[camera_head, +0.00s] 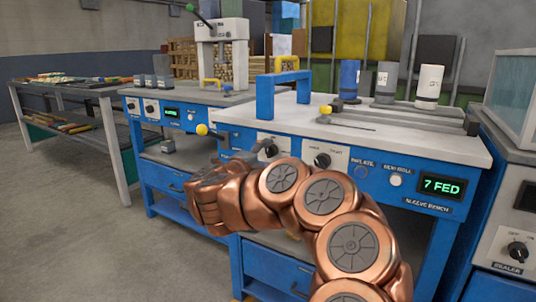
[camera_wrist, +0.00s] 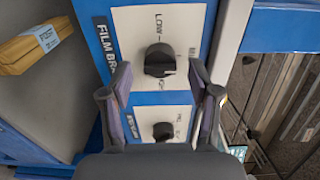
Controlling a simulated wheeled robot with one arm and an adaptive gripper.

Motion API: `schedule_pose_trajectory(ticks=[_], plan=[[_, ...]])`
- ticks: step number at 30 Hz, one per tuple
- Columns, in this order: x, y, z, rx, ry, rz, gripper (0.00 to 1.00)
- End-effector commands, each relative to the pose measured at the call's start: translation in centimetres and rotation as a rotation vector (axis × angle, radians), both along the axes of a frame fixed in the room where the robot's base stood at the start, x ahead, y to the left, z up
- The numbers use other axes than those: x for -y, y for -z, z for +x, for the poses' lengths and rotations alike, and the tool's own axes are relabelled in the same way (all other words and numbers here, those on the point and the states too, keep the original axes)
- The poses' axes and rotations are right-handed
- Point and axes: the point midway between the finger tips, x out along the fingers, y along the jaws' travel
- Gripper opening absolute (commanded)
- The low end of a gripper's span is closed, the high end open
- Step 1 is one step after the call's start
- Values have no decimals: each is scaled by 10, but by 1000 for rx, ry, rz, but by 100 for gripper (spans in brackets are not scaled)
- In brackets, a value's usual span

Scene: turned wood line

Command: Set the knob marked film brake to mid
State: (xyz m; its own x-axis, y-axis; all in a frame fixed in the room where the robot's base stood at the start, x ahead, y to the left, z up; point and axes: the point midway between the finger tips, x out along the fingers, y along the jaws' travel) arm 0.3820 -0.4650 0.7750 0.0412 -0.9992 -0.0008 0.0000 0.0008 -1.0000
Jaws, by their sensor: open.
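The film brake knob (camera_wrist: 159,60) is a black round knob with a raised grip bar, on a white plate in the wrist view. Its label (camera_wrist: 106,45) is partly hidden by my finger. LOW is printed beside the knob at the top of the picture; small print to its right is too blurred to read. I cannot tell clearly where the knob points. My gripper (camera_wrist: 160,80) is open and empty, with one finger on each side of the plate and the knob ahead between the fingertips. In the head view the knob (camera_head: 270,149) shows just above my copper arm.
A second black knob (camera_wrist: 163,131) sits on a neighbouring plate, between my fingers farther back; it shows in the head view (camera_head: 322,160) too. A yellow-tipped lever (camera_head: 202,130) is left of the panel. A blue frame (camera_head: 266,95) and cylinders (camera_head: 428,84) stand on the worktop above.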

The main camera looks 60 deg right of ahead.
Motion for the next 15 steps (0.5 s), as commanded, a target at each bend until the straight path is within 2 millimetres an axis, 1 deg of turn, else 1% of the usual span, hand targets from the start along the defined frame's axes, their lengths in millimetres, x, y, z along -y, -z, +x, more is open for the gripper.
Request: schedule_pose_trajectory(ticks=[1,9,12,15], plan=[[-10,0,2,1,-8,1,62],[-59,0,0,1,-9,1,62],[-74,-1,-2,3,-6,-1,62],[-85,-1,-2,1,-6,-1,62]])
